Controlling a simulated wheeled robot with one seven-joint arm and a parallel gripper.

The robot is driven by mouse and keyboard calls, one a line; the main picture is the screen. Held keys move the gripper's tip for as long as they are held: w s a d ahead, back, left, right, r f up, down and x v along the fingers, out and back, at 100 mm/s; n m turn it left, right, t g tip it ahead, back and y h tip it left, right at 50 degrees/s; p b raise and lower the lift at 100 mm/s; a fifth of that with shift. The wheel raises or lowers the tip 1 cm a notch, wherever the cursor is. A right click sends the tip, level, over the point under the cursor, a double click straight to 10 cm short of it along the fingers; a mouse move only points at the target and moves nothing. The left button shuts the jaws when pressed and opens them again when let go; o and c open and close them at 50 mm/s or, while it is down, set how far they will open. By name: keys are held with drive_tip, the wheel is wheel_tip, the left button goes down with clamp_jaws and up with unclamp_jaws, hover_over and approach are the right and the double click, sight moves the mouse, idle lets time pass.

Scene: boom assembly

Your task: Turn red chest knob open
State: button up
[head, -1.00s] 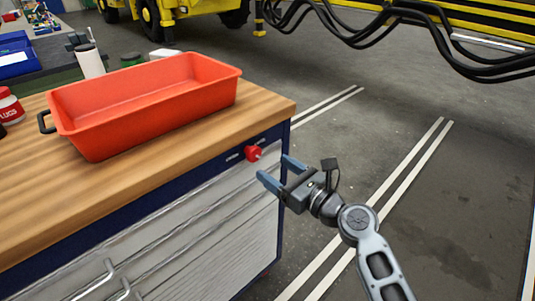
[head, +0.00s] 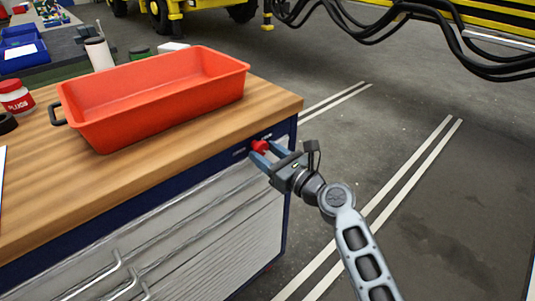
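The red knob (head: 259,147) sits on the dark blue upper rail of the tool chest (head: 215,205), near its right corner. My gripper (head: 264,153) has its two blue fingers at the knob, one on the upper right side and one on the lower left side. The fingers are spread apart with the knob between their tips. I cannot tell whether both fingers touch it. Part of the knob is hidden by the fingers.
A red tray (head: 155,98) stands on the wooden top (head: 60,185) above the knob. A red-and-white jar (head: 16,98) is at the left. Drawer handles (head: 110,275) stick out at lower left. The floor to the right is clear.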

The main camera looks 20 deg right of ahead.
drive_tip(key=c, duration=0.6)
drive_tip(key=shift+n, duration=0.3)
drive_tip(key=n+b, duration=0.2)
drive_tip(key=n, duration=0.2)
drive_tip(key=shift+f, duration=0.15)
drive_tip(key=n+b, duration=0.2)
drive_tip(key=n, duration=0.3)
drive_tip(key=shift+d, duration=0.1)
drive_tip(key=n+b, duration=0.2)
drive_tip(key=n, duration=0.2)
drive_tip(key=shift+b, duration=0.35)
drive_tip(key=shift+n+b, duration=1.1)
drive_tip(key=shift+n, duration=1)
